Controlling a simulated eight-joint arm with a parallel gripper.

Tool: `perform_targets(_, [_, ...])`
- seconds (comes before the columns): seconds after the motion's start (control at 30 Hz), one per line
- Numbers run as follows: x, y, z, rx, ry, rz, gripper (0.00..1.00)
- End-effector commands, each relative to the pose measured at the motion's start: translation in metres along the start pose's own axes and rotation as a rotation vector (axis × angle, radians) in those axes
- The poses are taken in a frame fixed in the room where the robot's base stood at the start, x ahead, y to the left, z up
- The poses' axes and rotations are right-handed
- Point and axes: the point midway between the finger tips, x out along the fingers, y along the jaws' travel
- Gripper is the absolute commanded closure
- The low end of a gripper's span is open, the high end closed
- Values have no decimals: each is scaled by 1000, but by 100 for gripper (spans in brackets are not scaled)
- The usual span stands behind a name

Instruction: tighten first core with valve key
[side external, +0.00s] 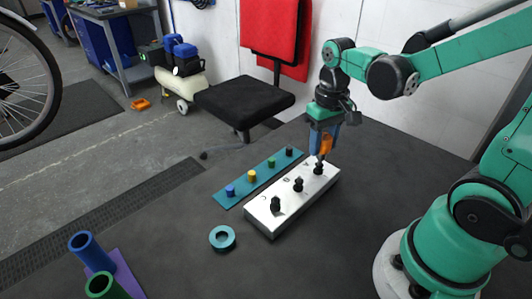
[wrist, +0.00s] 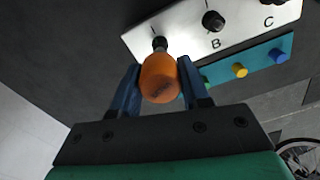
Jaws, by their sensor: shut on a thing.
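My gripper (side external: 322,150) is shut on the orange handle of the valve key (wrist: 160,80), with a blue finger on each side. The key points down at the far-end valve (side external: 319,168) of the white block (side external: 262,219). In the wrist view the key's dark tip meets the block by that valve and largely hides it. I cannot tell whether the key is seated on the core. Two more black valves, the middle one (side external: 298,185) and the near one (side external: 276,204), stand upright on the block. Letters B and C show beside them in the wrist view.
A teal strip (side external: 229,199) with blue, yellow, green and black caps lies left of the block. A teal ring (side external: 215,241) lies near it. A blue cup (side external: 92,254) and a green cup (side external: 108,289) stand at the front left. The table right of the block is clear.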

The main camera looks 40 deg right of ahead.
Motion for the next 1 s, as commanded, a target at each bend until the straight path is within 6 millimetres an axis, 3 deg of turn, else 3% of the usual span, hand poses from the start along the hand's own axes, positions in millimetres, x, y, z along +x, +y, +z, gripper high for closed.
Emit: perform_targets(1.0, [-45, 0, 0, 0, 0, 0, 100])
